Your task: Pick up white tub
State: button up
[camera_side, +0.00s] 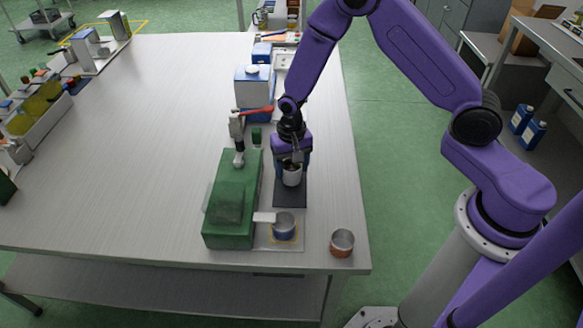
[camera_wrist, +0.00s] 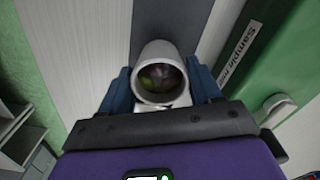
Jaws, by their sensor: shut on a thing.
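The white tub (camera_side: 291,178) is between the fingers of my gripper (camera_side: 291,168), over the dark mat (camera_side: 290,199) right of the green machine. In the wrist view the tub (camera_wrist: 147,52) is an open white cylinder with its mouth facing the camera. Dark, greenish and reddish contents show inside, too dim to name. The blue fingers of my gripper (camera_wrist: 161,88) are shut on the tub from both sides. I cannot tell whether its base touches the mat.
The green machine (camera_side: 231,205) stands close left. A copper-banded metal cup (camera_side: 342,246) stands near the table's front right corner. A blue-and-white canister (camera_side: 252,90) is behind. The table's left middle is clear.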

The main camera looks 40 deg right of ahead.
notch_tip(320, 180, up, 2)
jog(key=shift+r, duration=0.1)
jog(key=s+d+r, duration=0.3)
jog(key=s+r, duration=0.6)
jog(key=s, duration=0.4)
jog(key=shift+s+r, duration=0.3)
dwell(0.6)
jog(key=shift+r, duration=0.1)
